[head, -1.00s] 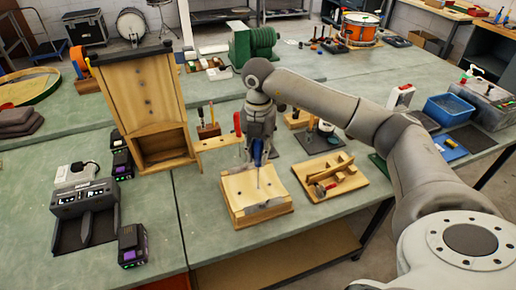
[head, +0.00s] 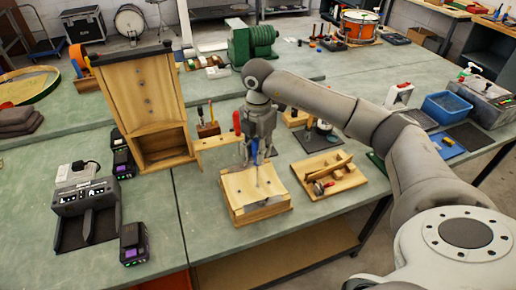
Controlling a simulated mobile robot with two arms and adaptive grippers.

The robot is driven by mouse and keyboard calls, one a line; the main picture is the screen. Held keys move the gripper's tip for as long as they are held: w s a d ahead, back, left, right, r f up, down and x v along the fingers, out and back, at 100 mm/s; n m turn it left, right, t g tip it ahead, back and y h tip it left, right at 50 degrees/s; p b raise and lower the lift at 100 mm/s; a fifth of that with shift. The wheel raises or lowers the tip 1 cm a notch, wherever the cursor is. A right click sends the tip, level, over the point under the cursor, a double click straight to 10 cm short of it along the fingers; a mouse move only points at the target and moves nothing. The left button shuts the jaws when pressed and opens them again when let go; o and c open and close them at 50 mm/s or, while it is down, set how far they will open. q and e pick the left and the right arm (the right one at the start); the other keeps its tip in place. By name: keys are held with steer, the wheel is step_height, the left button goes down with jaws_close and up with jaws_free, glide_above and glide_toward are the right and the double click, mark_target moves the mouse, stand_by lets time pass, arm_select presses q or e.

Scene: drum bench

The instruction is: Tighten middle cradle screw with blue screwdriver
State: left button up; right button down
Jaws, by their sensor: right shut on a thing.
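The wooden cradle (head: 266,212) sits on the green bench in the middle of the head view, with a pale sloped top. My right gripper (head: 257,152) is above the cradle, pointing down, and is shut on the blue screwdriver (head: 254,149). The screwdriver's blue handle shows between the fingers, and its thin shaft points down to the cradle top. The middle screw is too small to make out, so I cannot tell whether the tip touches it. My left gripper is out of view.
A wooden tray (head: 312,197) with parts lies right of the cradle. A tall wooden case (head: 145,95) stands to the left, and a small tool block (head: 208,130) behind. A charger (head: 85,205) and black battery packs (head: 133,245) lie at the left front.

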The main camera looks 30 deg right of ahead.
steer(key=shift+f, duration=0.15)
steer(key=m+p, duration=0.1)
steer(key=m, duration=0.2)
steer(key=shift+s, duration=0.1)
steer(key=shift+m, duration=1)
steer(key=shift+d+p, duration=0.1)
steer(key=shift+p, duration=0.25)
